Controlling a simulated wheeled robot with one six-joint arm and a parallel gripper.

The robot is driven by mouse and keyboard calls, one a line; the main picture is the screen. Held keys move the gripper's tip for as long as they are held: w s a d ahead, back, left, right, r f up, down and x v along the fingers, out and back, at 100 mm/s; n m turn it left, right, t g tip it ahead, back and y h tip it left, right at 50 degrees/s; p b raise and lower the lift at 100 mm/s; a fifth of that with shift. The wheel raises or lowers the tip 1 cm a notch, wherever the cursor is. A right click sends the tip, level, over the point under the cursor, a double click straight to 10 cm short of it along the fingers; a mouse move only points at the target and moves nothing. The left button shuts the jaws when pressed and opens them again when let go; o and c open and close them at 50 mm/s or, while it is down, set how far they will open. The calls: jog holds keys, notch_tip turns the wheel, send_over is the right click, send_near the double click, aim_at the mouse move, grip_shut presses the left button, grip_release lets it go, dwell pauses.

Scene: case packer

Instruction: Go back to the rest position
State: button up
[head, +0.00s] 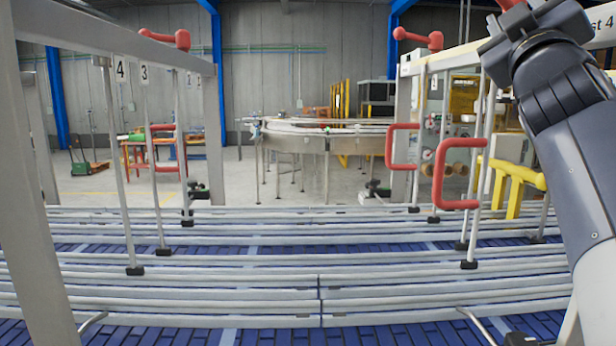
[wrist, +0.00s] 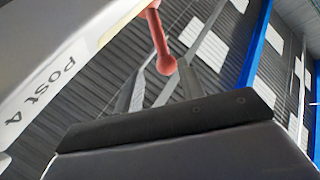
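My arm (head: 570,95) rises along the right side of the head view, bent near the top right corner. In the wrist view a dark bar with a grey body below it, apparently part of my gripper (wrist: 165,122), fills the lower part.
Blue conveyor lanes (head: 380,333) with metal rails (head: 200,290) cross the front. Frame posts (head: 35,200) stand left and right. Red clamp handles (head: 455,175) stick out at right near my arm. A curved conveyor (head: 310,140) stands behind, with open floor (head: 240,175) to its left.

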aim_at(509, 1)
jog(key=shift+s+b, duration=0.2)
jog(key=shift+b, duration=0.15)
jog(key=shift+s+d+y+b, duration=0.1)
jog(key=shift+y+b, duration=0.3)
jog(key=shift+p+x, duration=1.15)
jog(key=shift+x, duration=1.3)
